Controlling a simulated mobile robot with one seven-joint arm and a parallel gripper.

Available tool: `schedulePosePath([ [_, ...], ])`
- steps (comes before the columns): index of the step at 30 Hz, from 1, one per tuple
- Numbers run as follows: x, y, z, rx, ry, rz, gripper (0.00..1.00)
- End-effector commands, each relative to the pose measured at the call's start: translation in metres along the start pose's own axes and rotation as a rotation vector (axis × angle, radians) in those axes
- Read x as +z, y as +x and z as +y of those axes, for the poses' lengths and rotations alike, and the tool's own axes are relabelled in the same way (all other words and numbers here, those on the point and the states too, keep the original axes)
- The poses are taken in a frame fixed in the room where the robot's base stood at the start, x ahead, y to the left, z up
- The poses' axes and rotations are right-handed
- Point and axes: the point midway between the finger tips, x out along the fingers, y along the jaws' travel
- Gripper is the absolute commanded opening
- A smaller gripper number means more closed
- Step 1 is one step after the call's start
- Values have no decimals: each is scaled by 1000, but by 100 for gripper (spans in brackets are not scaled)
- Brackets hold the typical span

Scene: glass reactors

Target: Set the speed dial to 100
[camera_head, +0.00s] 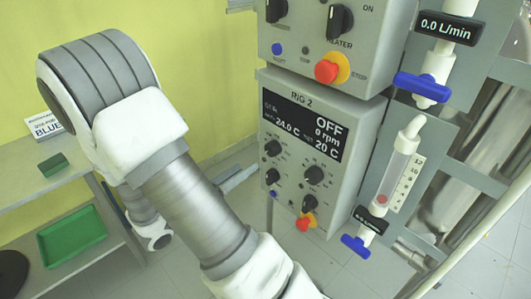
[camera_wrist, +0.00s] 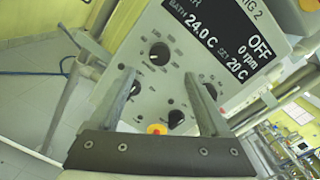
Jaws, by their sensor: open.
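The RIG 2 control panel (camera_head: 290,180) has several black dials below its display. The display (camera_head: 303,127) reads OFF, 0 rpm, bath 24.0 C and set 20 C. An upper-left dial (camera_head: 273,148), an upper-right dial (camera_head: 314,175), a lower-left dial (camera_head: 272,176) and a lower-right dial (camera_head: 309,204) show. Their labels are too small to tell which is the speed dial. In the wrist view my gripper (camera_wrist: 161,80) is open and empty in front of the panel, with dials (camera_wrist: 160,54) (camera_wrist: 176,118) between its fingers. I cannot tell whether it touches anything.
A red stop button on yellow (camera_head: 306,222) is at the panel's bottom. Another panel (camera_head: 325,35) with a red stop button is above. A flow meter (camera_head: 398,170) with blue valves stands right. Shelves with a green tray (camera_head: 71,236) are left. Floor shows between shelves and panel.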

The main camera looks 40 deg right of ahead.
Motion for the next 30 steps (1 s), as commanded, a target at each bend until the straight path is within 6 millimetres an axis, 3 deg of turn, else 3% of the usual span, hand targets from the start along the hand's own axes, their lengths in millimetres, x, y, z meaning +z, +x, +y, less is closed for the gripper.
schedulePosePath([
  [6,-1,49,-1,-4,0,3,80],
  [12,-1,79,0,-2,1,2,80],
  [18,0,92,0,0,0,0,80],
  [26,0,93,0,0,0,0,80],
  [30,0,92,0,0,0,0,57],
])
